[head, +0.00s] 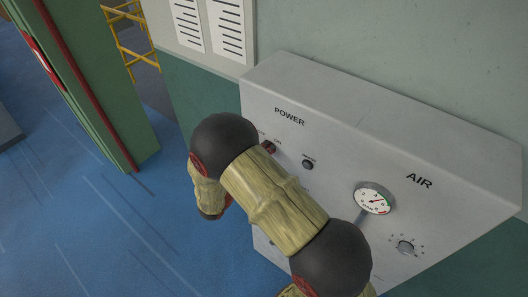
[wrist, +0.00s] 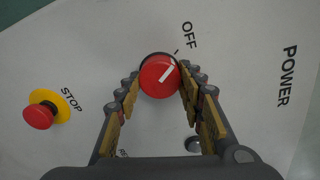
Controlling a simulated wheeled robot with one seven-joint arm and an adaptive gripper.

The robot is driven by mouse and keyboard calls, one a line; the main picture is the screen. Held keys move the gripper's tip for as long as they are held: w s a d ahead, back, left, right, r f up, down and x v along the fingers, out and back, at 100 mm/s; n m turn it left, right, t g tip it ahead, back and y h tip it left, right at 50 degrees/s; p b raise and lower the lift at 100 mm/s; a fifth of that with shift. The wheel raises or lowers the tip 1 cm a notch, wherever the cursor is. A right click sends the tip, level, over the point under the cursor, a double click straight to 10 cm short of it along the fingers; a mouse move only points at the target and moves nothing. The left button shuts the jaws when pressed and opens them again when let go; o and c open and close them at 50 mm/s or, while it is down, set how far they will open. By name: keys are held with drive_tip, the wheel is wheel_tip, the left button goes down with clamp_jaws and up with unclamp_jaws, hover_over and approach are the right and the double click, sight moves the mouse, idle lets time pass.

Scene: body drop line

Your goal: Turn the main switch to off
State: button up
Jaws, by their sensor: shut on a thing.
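The main switch, a round red knob (wrist: 159,78) with a white pointer line, sits on the grey panel under POWER in the wrist view. Its pointer slants up and right, close to the small tick beside the OFF label (wrist: 189,35). My gripper (wrist: 160,82) has its two padded fingers on either side of the knob, shut on it. The ON label is not readable in the wrist view. In the head view my arm hides the gripper and most of the switch area; the POWER label (head: 289,116) shows above.
A red STOP button (wrist: 39,116) on a yellow ring is left of the knob in the wrist view. The panel (head: 330,105) also carries an AIR gauge (head: 373,200) and a small AIR knob (head: 406,247). A green post (head: 95,90) stands left, with blue floor around it.

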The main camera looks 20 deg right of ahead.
drive_tip(key=o, duration=1.2)
drive_tip(key=shift+c, duration=0.2)
drive_tip(key=v, duration=1.2)
